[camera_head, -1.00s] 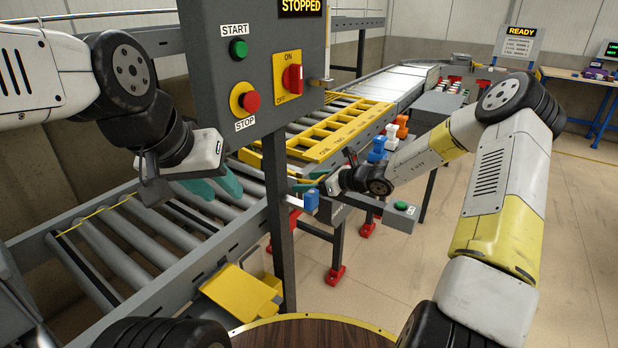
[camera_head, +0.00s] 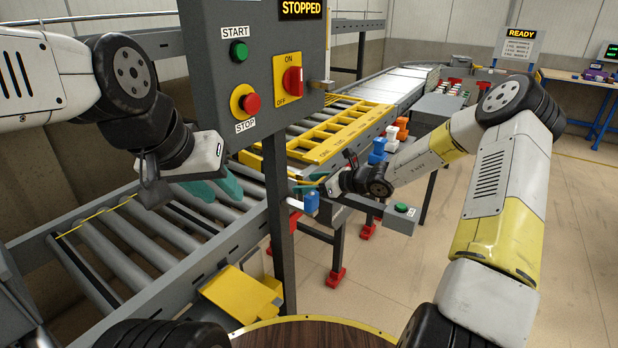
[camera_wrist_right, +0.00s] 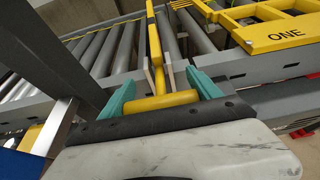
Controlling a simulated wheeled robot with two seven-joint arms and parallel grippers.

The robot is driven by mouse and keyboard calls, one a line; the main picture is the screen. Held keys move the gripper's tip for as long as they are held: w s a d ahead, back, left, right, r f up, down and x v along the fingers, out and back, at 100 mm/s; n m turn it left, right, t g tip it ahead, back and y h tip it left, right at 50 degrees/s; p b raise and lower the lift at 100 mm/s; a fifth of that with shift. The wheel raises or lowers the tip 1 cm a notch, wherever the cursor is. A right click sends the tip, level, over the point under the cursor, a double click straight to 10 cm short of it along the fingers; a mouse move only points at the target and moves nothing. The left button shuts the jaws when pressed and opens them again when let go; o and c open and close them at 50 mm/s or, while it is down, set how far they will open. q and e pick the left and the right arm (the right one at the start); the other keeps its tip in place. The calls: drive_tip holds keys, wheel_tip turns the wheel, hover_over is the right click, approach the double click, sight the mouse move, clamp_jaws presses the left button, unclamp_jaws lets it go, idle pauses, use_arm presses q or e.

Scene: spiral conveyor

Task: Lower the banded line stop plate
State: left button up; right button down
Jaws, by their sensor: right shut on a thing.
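My right gripper (camera_wrist_right: 160,92) is shut on a yellow crossbar handle (camera_wrist_right: 158,102), which lies between its teal fingers in the right wrist view. A yellow bar (camera_wrist_right: 154,42) runs from this handle up over the grey conveyor edge toward the rollers. I cannot tell the stop plate itself or its bands apart here. In the head view the right gripper (camera_head: 306,189) is at the conveyor's side rail, partly hidden, with a blue piece (camera_head: 311,202) beside it. My left gripper (camera_head: 215,188) hangs open and empty above the rollers at the left.
A control box (camera_head: 250,60) on a post (camera_head: 277,220) stands between my arms, its display reading STOPPED. A yellow frame (camera_head: 335,135) lies over the rollers beyond. Open floor (camera_head: 400,280) lies to the right.

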drive_tip(key=shift+w+a+r, duration=0.1)
drive_tip(key=shift+w+r, duration=0.05)
drive_tip(key=shift+r, duration=0.15)
drive_tip(key=shift+c, duration=0.6)
unclamp_jaws()
drive_tip(key=shift+f, duration=0.2)
drive_tip(key=shift+s+d, duration=0.25)
drive_tip(key=shift+d, duration=0.1)
drive_tip(key=v, duration=0.7)
